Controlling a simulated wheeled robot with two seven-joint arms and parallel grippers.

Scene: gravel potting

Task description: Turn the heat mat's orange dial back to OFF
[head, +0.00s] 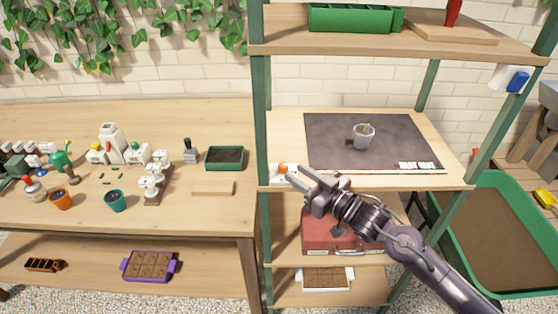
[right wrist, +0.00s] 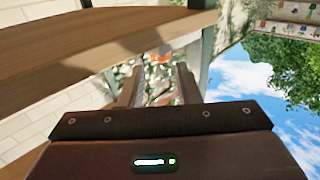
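The dark heat mat (head: 325,145) lies on the middle shelf of the green-posted rack. Its white control box (head: 275,178) sits at the shelf's front left corner, with the orange dial (head: 283,168) on top. My right gripper (head: 291,174) reaches in from the lower right, its fingertips at or right beside the dial. In the right wrist view the two fingers stand apart, and the orange dial (right wrist: 160,58) shows between their tips; I cannot tell whether they touch it. The dial's pointer and markings are too small to read. My left gripper is out of view.
A small grey pot (head: 363,136) with a seedling stands on the mat. White labels (head: 417,166) lie at the shelf's front right. A red case (head: 318,239) is on the shelf below. The workbench at left holds pots, bottles and trays.

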